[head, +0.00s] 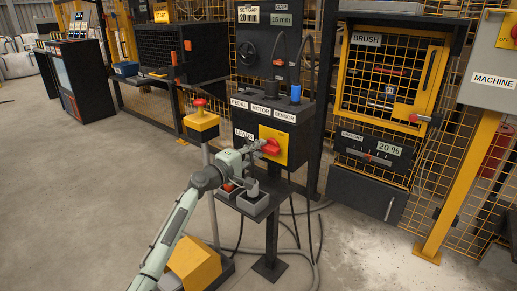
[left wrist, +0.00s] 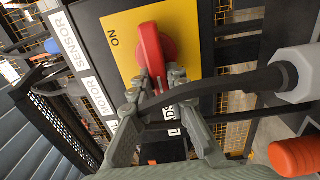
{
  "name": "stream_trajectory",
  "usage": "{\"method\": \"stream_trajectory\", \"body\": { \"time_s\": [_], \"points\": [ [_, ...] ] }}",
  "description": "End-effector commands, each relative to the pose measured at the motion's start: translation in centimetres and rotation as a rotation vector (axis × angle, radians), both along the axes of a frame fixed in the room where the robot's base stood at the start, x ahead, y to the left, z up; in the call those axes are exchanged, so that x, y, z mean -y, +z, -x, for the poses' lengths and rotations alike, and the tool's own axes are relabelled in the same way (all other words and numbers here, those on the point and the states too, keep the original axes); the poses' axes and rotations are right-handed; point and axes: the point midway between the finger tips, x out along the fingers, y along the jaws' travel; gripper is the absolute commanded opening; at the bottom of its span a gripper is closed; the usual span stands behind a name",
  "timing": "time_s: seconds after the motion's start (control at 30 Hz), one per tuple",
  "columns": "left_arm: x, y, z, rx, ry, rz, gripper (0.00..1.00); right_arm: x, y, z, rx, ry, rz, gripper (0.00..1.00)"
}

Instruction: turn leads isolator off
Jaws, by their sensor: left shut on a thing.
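The leads isolator is a red rotary handle (head: 271,146) on a yellow plate (head: 283,137), on the front of a black box (head: 292,113) labelled PEDAL, MOTOR, SENSOR and LEADS. In the left wrist view the red handle (left wrist: 151,42) stands upright in the picture, with the word ON on the yellow plate (left wrist: 113,24) to its left. No OFF mark shows. My left gripper (head: 258,147) is at the handle, its fingers (left wrist: 155,83) shut on the handle's near end, which they partly hide. My right gripper is not in view.
A black cable (left wrist: 215,88) crosses in front of my left fingers to a grey plug (left wrist: 298,72). Grey trays (head: 255,203) sit below the box. A yellow post with a red button (head: 200,120) stands left. A caged BRUSH door (head: 393,80) is right. Open floor lies left.

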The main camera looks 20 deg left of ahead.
Motion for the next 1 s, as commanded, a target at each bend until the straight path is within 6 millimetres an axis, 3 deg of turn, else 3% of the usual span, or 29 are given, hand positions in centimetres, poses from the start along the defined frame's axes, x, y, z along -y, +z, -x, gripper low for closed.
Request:
{"method": "stream_trajectory", "body": {
  "time_s": [0.37, 0.4, 0.57, 0.87, 1.0],
  "points": [
    [0.0, -0.2, 0.0, -0.005, -0.001, 0.008, 0.0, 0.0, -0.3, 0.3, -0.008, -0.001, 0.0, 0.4],
    [0.0, -0.2, 0.0, -0.005, -0.001, 0.008, 0.18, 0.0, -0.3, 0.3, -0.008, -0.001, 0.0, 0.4],
    [0.0, -0.1, 0.0, -0.004, -0.001, 0.007, 0.36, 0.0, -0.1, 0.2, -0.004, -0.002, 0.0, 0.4],
    [-0.1, -0.1, 0.1, -0.003, 0.0, 0.005, 0.36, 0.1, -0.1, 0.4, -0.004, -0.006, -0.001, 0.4],
    [-0.6, -0.2, 1.4, -0.003, 0.001, 0.003, 0.36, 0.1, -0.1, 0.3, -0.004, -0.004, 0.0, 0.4]
  ]
}}
